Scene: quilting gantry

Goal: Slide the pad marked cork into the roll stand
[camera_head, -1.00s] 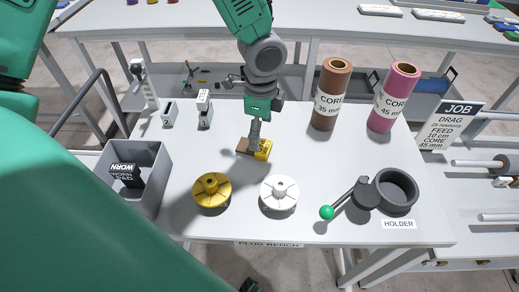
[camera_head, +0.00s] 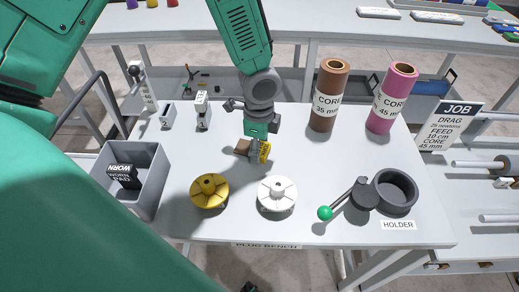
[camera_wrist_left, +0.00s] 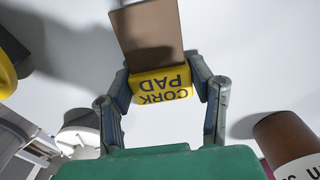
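The cork pad is a brown slab (camera_head: 243,148) with a yellow face (camera_head: 265,152). It is on or just above the white bench, behind the yellow and white hubs. In the left wrist view its yellow face (camera_wrist_left: 162,90) reads CORK PAD. My left gripper (camera_head: 256,148) is at the pad from above; in the wrist view its fingers (camera_wrist_left: 161,86) press on both sides of the yellow part. No label marks the roll stand; a stand with horizontal rods (camera_head: 480,164) is at the right edge, partly cut off. My right gripper is not in view.
A grey bin (camera_head: 150,195) holds a worn pad (camera_head: 122,178). A yellow hub (camera_head: 209,190) and white hub (camera_head: 277,194) stand in front. Brown (camera_head: 328,95) and pink (camera_head: 392,98) core rolls stand behind right. A ring holder (camera_head: 396,192) with a green-knobbed lever is front right.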

